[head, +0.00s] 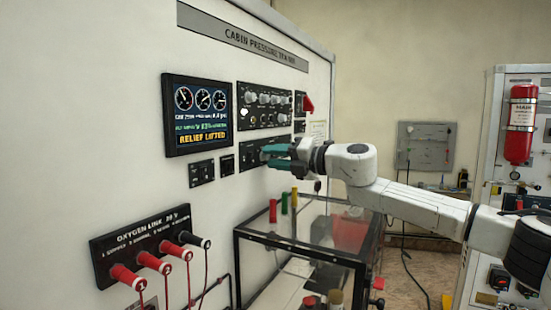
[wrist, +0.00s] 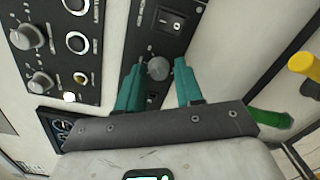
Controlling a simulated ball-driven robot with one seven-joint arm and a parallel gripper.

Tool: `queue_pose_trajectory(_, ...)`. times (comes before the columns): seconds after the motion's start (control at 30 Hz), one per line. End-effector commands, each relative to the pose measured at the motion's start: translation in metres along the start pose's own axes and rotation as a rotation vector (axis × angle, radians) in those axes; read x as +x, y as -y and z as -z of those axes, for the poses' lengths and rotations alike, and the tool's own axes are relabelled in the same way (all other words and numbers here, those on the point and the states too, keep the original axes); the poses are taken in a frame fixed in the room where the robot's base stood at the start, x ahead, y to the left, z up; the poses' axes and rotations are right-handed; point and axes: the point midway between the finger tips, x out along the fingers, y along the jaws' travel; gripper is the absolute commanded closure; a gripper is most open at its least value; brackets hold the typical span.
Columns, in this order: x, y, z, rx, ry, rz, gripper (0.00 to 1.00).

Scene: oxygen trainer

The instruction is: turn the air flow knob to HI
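The grey round knob (wrist: 158,68), which I take for the air flow knob, is on a narrow black panel with a rocker switch (wrist: 172,22) above it. My gripper (wrist: 157,70) has teal fingers, one on each side of this knob, with a gap visible on both sides. The fingers are open, and I cannot tell how deep the tips reach around the knob. In the head view my gripper (head: 266,153) is at the small black panel (head: 248,155) right of the display and covers the knob. The HI mark is not readable.
A larger panel of several knobs (head: 264,105) sits just above, and a display (head: 197,114) is to the left. A glass-topped case (head: 310,240) with red, green and yellow handles stands below my arm. Red-capped oxygen plugs (head: 125,274) stick out at lower left.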

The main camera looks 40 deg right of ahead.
Motion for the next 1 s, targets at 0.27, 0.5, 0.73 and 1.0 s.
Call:
queue_pose_trajectory(0.27,0.0,-0.001,0.001,-0.001,-0.003,-0.001,0.53)
queue_pose_trajectory(0.5,-0.015,0.002,0.001,-0.002,-0.001,0.0,0.53)
queue_pose_trajectory(0.73,-0.059,0.004,0.002,-0.003,0.001,0.0,0.53)
queue_pose_trajectory(1.0,-0.099,0.002,0.001,-0.002,-0.001,-0.001,0.53)
